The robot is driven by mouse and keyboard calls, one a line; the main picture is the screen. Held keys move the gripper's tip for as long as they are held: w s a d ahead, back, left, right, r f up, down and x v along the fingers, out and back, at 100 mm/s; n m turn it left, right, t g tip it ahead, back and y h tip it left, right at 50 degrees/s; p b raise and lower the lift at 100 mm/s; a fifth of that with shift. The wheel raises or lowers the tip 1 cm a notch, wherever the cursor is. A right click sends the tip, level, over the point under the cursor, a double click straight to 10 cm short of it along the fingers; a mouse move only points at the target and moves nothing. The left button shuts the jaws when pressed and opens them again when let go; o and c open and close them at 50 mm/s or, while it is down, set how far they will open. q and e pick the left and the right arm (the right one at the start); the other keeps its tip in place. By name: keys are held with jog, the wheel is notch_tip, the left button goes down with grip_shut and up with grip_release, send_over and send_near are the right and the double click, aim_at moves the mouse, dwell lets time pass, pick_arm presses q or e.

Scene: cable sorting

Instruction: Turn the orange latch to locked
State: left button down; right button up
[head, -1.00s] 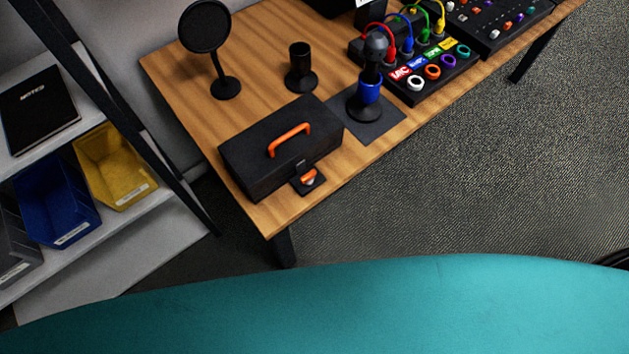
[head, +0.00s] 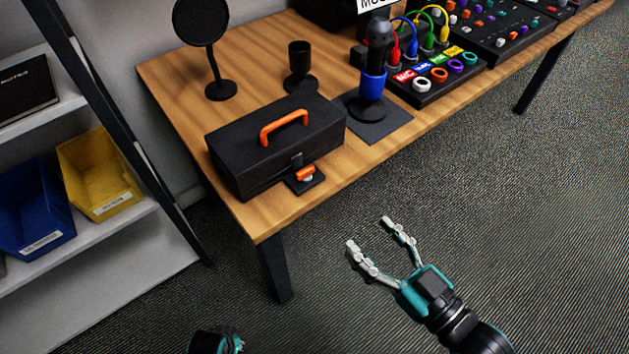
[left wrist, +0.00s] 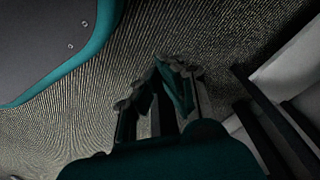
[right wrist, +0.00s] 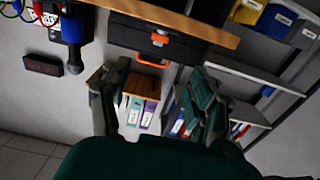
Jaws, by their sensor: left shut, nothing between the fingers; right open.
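The orange latch (head: 305,174) sits on a small dark plate at the front of the black case (head: 240,150), which stands on the wooden table and has an orange handle (head: 284,128). The latch also shows in the right wrist view (right wrist: 160,38). My right gripper (head: 368,232) is open and empty, in front of the table edge and apart from the latch. It also shows open in the right wrist view (right wrist: 160,85). My left gripper (left wrist: 165,75) is shut and empty over the carpet in the left wrist view; in the head view only part of my left arm shows.
A microphone with a blue band (head: 373,85) stands on a dark mat (head: 385,131) right of the case. A round black screen (head: 202,25) and a black cup holder (head: 299,62) stand behind. A shelf with blue (head: 35,210) and yellow bins (head: 95,172) is at left.

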aim_at(307, 171)
jog(key=x, duration=1.5)
jog(key=shift+w+a+b, duration=0.2)
jog(key=shift+w+b, duration=0.1)
jog(key=shift+w, duration=0.05)
pick_arm(q)
jog(key=shift+w+r, duration=0.65)
jog(key=shift+r, duration=0.35)
pick_arm(e)
jog(key=shift+w+a+f, duration=0.1)
jog(key=shift+w+a, duration=0.3)
jog(key=shift+w, duration=0.1)
jog(key=c, duration=1.2)
pick_arm(q)
jog(key=shift+s+f, duration=0.15)
jog(key=shift+s, duration=0.05)
pick_arm(e)
jog(key=shift+o, duration=0.2)
